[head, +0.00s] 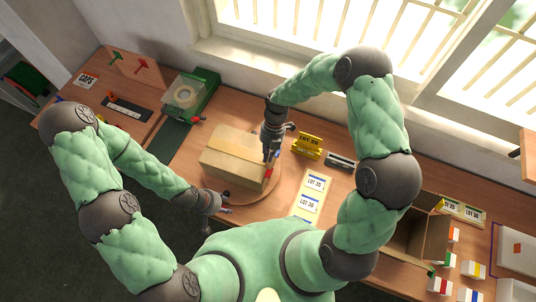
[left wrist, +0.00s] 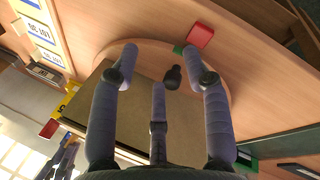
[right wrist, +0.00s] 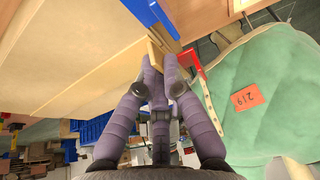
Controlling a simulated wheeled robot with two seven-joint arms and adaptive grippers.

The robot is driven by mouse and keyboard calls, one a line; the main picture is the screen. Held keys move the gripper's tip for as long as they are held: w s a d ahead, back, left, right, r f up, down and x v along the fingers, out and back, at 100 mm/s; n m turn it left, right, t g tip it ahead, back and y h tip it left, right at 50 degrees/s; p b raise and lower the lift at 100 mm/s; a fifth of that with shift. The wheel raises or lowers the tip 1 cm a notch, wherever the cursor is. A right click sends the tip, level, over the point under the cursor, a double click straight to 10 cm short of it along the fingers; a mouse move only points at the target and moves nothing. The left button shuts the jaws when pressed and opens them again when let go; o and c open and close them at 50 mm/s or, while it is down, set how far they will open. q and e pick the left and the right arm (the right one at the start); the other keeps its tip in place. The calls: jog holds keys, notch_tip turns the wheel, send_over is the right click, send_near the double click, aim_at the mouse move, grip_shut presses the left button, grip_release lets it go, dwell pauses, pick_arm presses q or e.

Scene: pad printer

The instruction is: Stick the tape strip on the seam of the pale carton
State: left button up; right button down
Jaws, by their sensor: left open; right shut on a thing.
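The pale carton (head: 228,158) sits on a round wooden turntable (head: 243,199), with a line along its top. My right gripper (head: 270,158) is at the carton's right edge. In the right wrist view its fingers (right wrist: 160,65) are shut on a small tan piece (right wrist: 156,52), likely the tape strip, close beside the carton (right wrist: 70,50); whether it touches the carton is unclear. My left gripper (head: 226,203) is open and empty at the front of the turntable. In the left wrist view its spread fingers (left wrist: 163,65) stand over the carton (left wrist: 145,110) and the turntable rim.
A green tape dispenser (head: 188,97) stands at the back left. An open brown box (head: 415,235) is further right. A red block (left wrist: 200,35) shows near the left fingers.

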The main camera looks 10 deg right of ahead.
jog(key=shift+s, duration=0.1)
dwell(0.3)
jog(key=c, duration=1.3)
grip_release()
jog(key=shift+f, duration=0.1)
jog(key=shift+r+p, duration=1.75)
jog(key=shift+r, duration=1.35)
